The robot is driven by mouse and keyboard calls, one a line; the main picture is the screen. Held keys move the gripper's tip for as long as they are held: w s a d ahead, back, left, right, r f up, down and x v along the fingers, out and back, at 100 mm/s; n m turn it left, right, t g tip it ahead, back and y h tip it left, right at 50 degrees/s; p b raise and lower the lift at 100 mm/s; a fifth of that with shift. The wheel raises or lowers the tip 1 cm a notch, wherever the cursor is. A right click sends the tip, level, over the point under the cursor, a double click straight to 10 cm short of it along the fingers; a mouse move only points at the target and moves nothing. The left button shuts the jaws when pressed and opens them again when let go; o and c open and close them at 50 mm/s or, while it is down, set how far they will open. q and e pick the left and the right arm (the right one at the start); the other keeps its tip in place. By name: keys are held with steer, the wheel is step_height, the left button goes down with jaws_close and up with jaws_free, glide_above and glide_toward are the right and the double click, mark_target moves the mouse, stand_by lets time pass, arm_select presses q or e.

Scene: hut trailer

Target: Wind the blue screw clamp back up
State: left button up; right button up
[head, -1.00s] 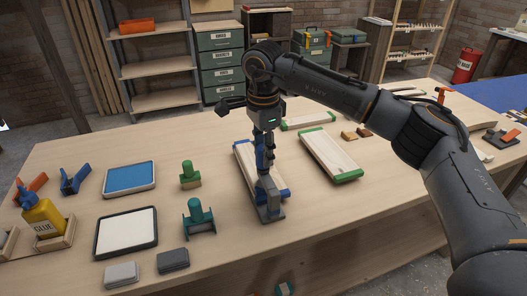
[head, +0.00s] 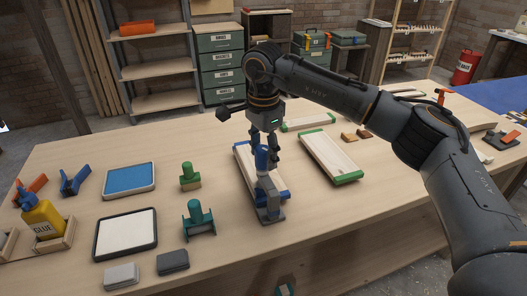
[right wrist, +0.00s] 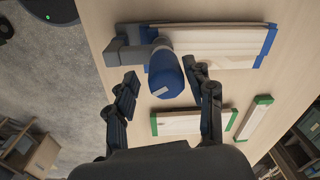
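The blue screw clamp (head: 269,203) stands at the near end of a pale board with blue end pieces (head: 243,165). Its upright blue handle (head: 261,159) sits on top, just below my right gripper (head: 265,146). In the right wrist view the round blue handle (right wrist: 166,78), with a pale mark on it, shows between the two spread fingers of the right gripper (right wrist: 160,80). The fingers show gaps on both sides of the handle. The clamp's grey lower part (right wrist: 125,50) shows beyond it. My left gripper is not in view.
A green clamp (head: 190,175) and a teal clamp (head: 199,218) stand to the left. A board with green ends (head: 328,152) lies to the right. A blue tray (head: 130,178), a white tray (head: 125,234) and a glue bottle (head: 43,218) are farther left.

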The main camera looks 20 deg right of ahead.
mark_target(263, 148)
steer(key=shift+r, duration=0.2)
step_height(263, 148, up, 12)
steer(key=shift+s+f, duration=0.2)
steer(key=shift+s, duration=0.05)
steer(key=shift+a, duration=0.1)
stand_by(0.3)
steer(key=f+m+p, duration=0.3)
steer(key=m+p, duration=0.1)
steer(key=m, duration=0.2)
steer(key=f+m+p, duration=0.4)
steer(key=m, duration=0.2)
steer(key=w+f+m+p, duration=0.1)
steer(key=f+m+p, duration=0.2)
steer(key=m, duration=0.3)
steer(key=shift+f+p, duration=0.3)
steer(key=shift+p, duration=0.55)
steer(key=shift+f, duration=0.75)
